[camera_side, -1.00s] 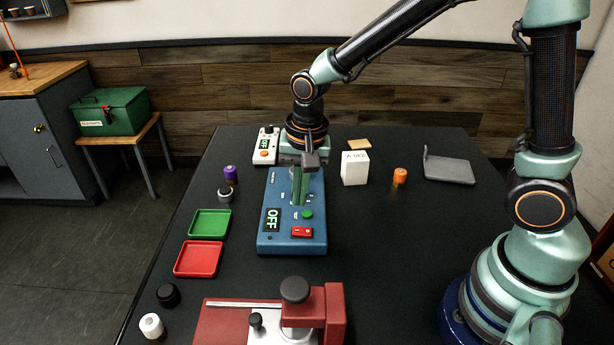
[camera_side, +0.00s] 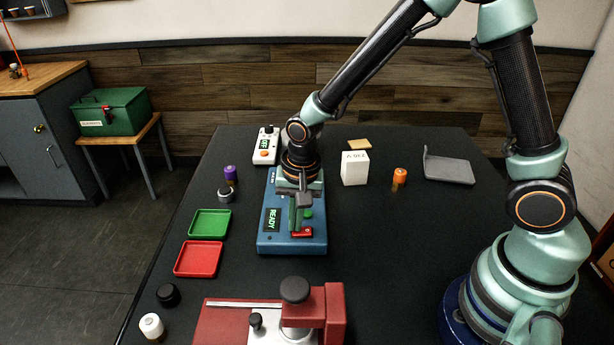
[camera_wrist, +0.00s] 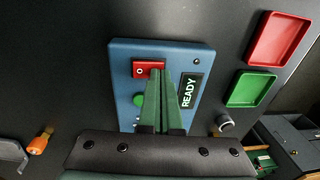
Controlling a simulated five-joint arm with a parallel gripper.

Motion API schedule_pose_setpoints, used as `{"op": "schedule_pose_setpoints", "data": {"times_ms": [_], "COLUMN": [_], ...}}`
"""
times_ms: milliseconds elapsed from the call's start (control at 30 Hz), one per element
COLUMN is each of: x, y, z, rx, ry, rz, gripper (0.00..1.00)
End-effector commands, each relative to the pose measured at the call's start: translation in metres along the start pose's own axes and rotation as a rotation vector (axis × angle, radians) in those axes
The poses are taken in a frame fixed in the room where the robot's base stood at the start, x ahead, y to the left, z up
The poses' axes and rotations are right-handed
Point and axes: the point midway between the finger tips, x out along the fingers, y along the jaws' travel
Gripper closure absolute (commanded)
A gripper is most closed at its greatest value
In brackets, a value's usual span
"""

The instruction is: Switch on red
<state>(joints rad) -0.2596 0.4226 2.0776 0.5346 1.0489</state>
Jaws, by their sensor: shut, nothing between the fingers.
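The blue control box (camera_side: 275,245) stands in the middle of the table, with its display (camera_side: 272,219) reading READY. A red rocker switch (camera_side: 306,233) sits on its near right part, and a green button (camera_side: 308,212) is just beyond it. In the wrist view the red switch (camera_wrist: 148,69) shows a "O" mark, and the green button (camera_wrist: 139,100) is partly hidden by a finger. My gripper (camera_side: 297,228) is shut and empty, pointing down with its tips at the red switch. The tips (camera_wrist: 157,74) overlap the switch's edge in the wrist view; whether they touch it I cannot tell.
A green tray (camera_side: 209,211) and a red tray (camera_side: 177,260) lie left of the box. A red fixture (camera_side: 335,312) stands in front. A white box (camera_side: 355,181) and an orange cylinder (camera_side: 400,176) stand to the right. The table right of the blue box is mostly clear.

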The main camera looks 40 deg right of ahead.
Motion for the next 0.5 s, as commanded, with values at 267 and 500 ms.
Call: {"op": "schedule_pose_setpoints", "data": {"times_ms": [267,500], "x": [0.0013,-0.0015], "y": [0.0008,0.0087], "z": [0.0002,-0.0001], "rx": [0.0,0.002], "ry": [0.0,-0.001], "rz": [0.001,0.003], "gripper": [1.0,1.0]}}
